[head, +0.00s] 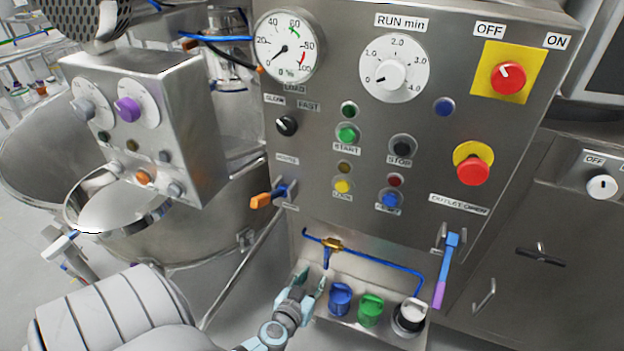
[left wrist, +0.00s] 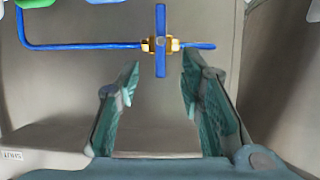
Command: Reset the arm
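My left gripper (head: 310,282) is low in the middle of the head view, in front of the control cabinet's lower recess. In the left wrist view its two fingers (left wrist: 161,75) stand wide apart with nothing between them. A small brass valve (head: 332,244) with a blue handle (head: 327,259) sits on a blue pipe just beyond the fingertips. In the left wrist view the brass valve (left wrist: 150,45) and its blue handle (left wrist: 160,20) line up with the gap, and the fingers do not appear to touch them. My right gripper is not in view.
Blue (head: 340,299), green (head: 370,309) and black-and-white (head: 410,316) caps stand on the ledge right of the gripper. An orange-tipped lever (head: 262,200) sticks out above left. A blue-and-purple outlet lever (head: 447,265) hangs at right. A steel bowl (head: 185,230) stands at left.

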